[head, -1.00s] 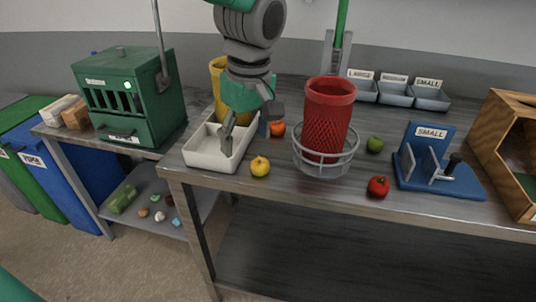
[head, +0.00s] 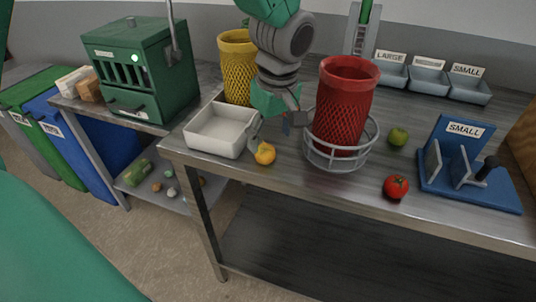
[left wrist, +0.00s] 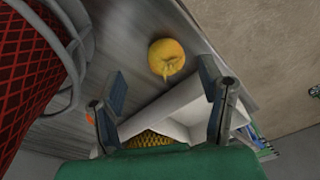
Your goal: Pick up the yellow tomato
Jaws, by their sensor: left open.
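The yellow tomato (head: 265,154) sits on the table near its front edge, just right of the white tray (head: 241,150). In the left wrist view the tomato (left wrist: 168,58) shows whole, with its stem towards me. My left gripper (head: 274,132) is open and points down just above and behind the tomato in the head view. In the left wrist view its fingers (left wrist: 162,76) stand apart on either side of the tomato's line, with the tomato near the tips. I cannot tell whether they touch it. My right gripper does not show.
A red mesh cup (head: 345,105) stands in a wire ring holder (head: 338,160) close to the gripper's right. A red tomato (head: 396,187), a green tomato (head: 398,137) and a blue SMALL stand (head: 470,190) are further right. A yellow mesh cup (head: 238,68) stands behind the tray.

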